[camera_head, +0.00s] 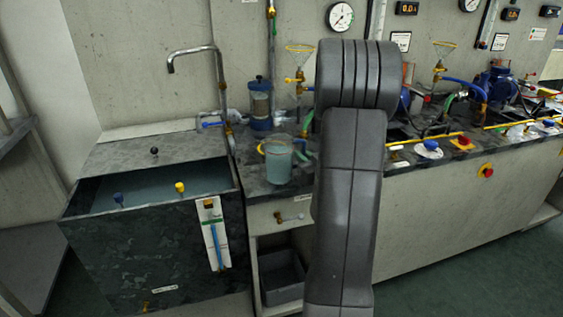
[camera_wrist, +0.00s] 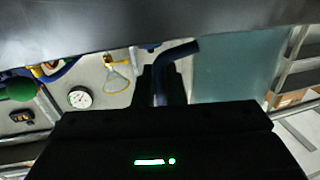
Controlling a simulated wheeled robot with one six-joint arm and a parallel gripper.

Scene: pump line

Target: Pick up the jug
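The jug (camera_head: 278,160) is a clear, upright vessel with blue-green contents. It stands on the dark bench top just right of the open tank, and my arm stands to its right in the head view. In the wrist view, a large pale teal surface (camera_wrist: 235,65) with a curved dark blue bar (camera_wrist: 180,51) at its left looks like the jug's side and handle close up. My gripper (camera_wrist: 163,85) shows as dark fingers around the lower end of this bar; whether they press on it is unclear. In the head view my arm hides the gripper.
An open dark tank (camera_head: 150,245) with a bent metal spout (camera_head: 190,53) above stands left of the jug. A blue-capped cylinder (camera_head: 260,103) stands behind it. Pumps (camera_head: 497,85) and valves line the bench at right. A grey bin (camera_head: 281,277) sits below.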

